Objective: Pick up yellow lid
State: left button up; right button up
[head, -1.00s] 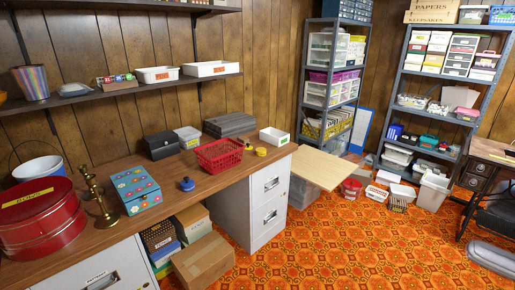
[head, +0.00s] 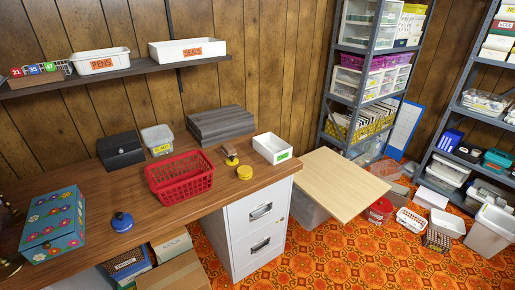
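A small round yellow lid (head: 244,172) lies on the wooden desk top, near its front edge at the right end. It sits right of the red basket (head: 180,177) and left of the white tray with a green label (head: 272,148), apart from both. A small brown and yellow object (head: 230,156) stands just behind it; what it is I cannot tell. Neither of my grippers shows in the head view.
A blue round knobbed object (head: 122,221) and a flowered blue box (head: 54,225) sit on the desk's left part. A black box (head: 121,150) and grey stack (head: 216,124) stand behind. A pale board (head: 345,183) juts out right of the white cabinet (head: 256,225).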

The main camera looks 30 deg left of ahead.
aim_at(233, 161)
jog(key=i+u, duration=0.35)
jog(key=i+l+u, duration=0.3)
jog(key=i, duration=0.15)
jog(key=i+l+u, duration=0.35)
jog(key=i+j, duration=0.05)
jog(key=j, duration=0.05)
